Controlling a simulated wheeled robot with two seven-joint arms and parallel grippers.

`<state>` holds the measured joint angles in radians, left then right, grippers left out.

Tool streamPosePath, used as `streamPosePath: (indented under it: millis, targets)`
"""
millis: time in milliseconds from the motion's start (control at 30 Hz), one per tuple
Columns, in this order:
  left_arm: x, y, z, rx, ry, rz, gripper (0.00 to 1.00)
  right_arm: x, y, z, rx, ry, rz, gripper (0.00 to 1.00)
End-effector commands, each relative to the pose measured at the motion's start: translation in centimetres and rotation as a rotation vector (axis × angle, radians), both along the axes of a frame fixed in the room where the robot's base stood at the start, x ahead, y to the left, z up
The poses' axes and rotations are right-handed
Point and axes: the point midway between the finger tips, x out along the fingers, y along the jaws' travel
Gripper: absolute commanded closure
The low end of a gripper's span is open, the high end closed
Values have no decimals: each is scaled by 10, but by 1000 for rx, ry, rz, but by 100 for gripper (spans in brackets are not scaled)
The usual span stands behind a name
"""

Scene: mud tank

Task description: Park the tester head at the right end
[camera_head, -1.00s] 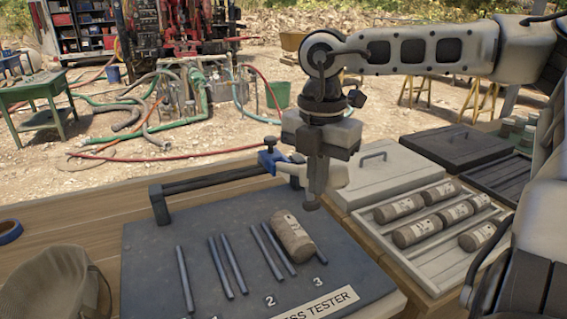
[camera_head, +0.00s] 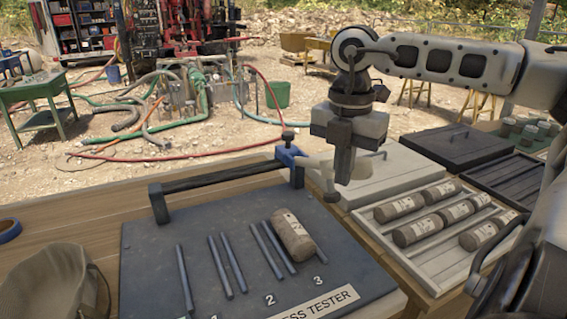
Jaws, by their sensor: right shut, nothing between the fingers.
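The tester head (camera_head: 289,156), a blue clamp block with a dark knob on top, is at the right end of the dark rail (camera_head: 215,179) at the back of the tester board (camera_head: 190,285). That gripper is shut and empty, pointing down just right of the head. I cannot tell if it touches the pale part. My left gripper is not in view.
A core sample (camera_head: 293,236) lies near slot 3 on dark rods. At right are a pale tray (camera_head: 432,271) with several cores and a closed pale lidded box (camera_head: 395,172). A cloth bag (camera_head: 50,285) and blue tape roll (camera_head: 8,230) are at left.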

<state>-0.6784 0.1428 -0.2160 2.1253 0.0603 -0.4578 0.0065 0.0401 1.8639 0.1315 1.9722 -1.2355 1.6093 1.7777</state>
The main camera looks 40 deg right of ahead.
Motion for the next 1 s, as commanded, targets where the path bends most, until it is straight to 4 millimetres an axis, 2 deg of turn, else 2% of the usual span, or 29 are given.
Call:
streamPosePath:
  millis: [200,467,700,867,1000]
  targets:
    - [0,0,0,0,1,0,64,-1,-4,2,-1,1,-1,100]
    - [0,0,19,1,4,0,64,3,11,15,-3,3,0,100]
    - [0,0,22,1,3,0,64,7,23,20,-1,2,0,100]
    - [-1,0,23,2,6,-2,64,8,24,22,0,0,-1,100]
    - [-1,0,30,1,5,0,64,8,24,33,-2,-1,-1,100]
